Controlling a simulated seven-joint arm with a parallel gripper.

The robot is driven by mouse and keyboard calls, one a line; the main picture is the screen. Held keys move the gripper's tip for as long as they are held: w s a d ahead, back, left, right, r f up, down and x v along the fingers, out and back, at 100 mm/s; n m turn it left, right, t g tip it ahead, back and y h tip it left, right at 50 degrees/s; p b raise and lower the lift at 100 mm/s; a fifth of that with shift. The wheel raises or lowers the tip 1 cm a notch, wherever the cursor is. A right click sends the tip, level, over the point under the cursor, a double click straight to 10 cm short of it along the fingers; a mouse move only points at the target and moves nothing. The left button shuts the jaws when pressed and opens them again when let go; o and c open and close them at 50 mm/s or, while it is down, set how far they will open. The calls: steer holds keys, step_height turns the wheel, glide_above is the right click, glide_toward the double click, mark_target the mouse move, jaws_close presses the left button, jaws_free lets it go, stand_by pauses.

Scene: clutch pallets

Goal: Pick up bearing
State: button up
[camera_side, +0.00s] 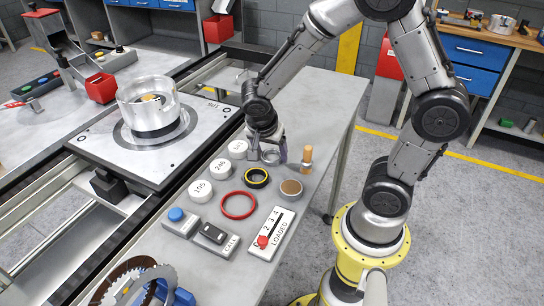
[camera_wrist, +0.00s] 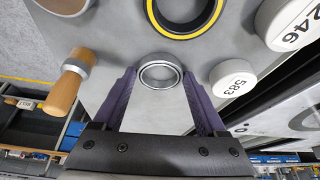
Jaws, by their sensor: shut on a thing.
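The bearing (camera_wrist: 160,75) is a small silver ring with a dark inner edge. In the wrist view it sits between the tips of my gripper's two purple fingers (camera_wrist: 160,84). In the side view my gripper (camera_side: 267,151) is low over the grey table, and the bearing (camera_side: 270,157) shows between its fingers. My gripper is shut on the bearing. The bearing appears at or very near the table surface; I cannot tell whether there is a gap under it.
A wooden peg (camera_side: 306,160) stands close to the right of my gripper. A yellow-black ring (camera_side: 256,178), a red ring (camera_side: 239,205), a wood-topped cup (camera_side: 290,190) and several numbered white discs (camera_side: 200,191) lie nearby. A clear cylinder (camera_side: 148,104) stands on the plate at left.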

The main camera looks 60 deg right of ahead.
steer(key=c, duration=0.4)
steer(key=shift+r, duration=0.55)
step_height(320, 180, up, 2)
steer(key=shift+w+r, duration=0.1)
steer(key=shift+r, duration=0.1)
steer(key=s+a+r, duration=0.1)
steer(key=s+r, duration=0.2)
steer(key=s, duration=0.1)
steer(key=s+a+r, duration=0.1)
steer(key=s+r, duration=0.2)
steer(key=s, duration=0.2)
steer(key=s+a+r, duration=0.1)
steer(key=s+r, duration=0.2)
steer(key=s, duration=0.1)
steer(key=shift+s+a+r, duration=0.25)
steer(key=shift+s+a, duration=0.1)
steer(key=shift+a, duration=0.05)
